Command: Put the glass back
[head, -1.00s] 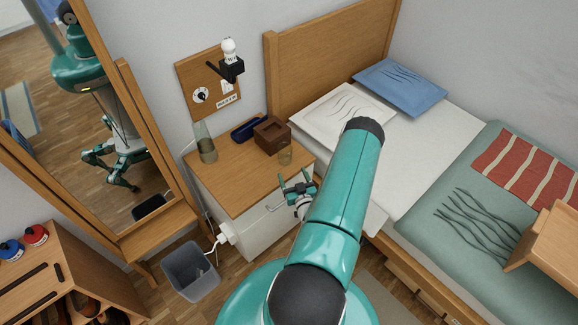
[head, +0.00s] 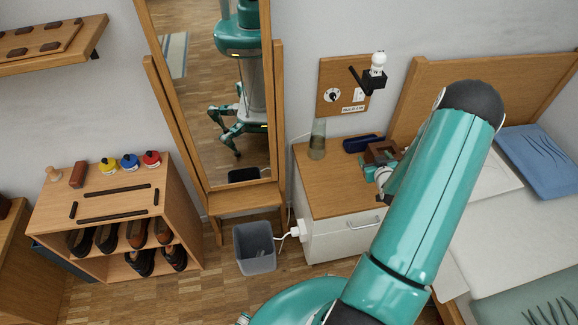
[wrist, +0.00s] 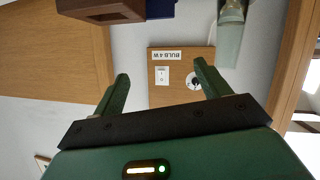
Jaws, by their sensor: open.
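A tall clear glass vessel (head: 318,141) stands upright at the back left of the nightstand top (head: 335,190). It also shows at the upper right of the wrist view (wrist: 229,42), apart from my fingers. My gripper (wrist: 163,85) is open, with nothing visible between its fingers; the wall panel shows beyond them. In the head view my gripper is mostly hidden by my arm, over the right part of the nightstand by the brown box (head: 381,152). A smaller glass, seen earlier beside that box, is not visible now; my arm covers that area.
A dark blue case (head: 362,143) lies behind the box. A wall panel (head: 333,94) with a bulb holder is above. The drawer front (head: 345,238) is below the top. A grey bin (head: 255,250) and mirror stand left; the bed is right. The left front of the top is clear.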

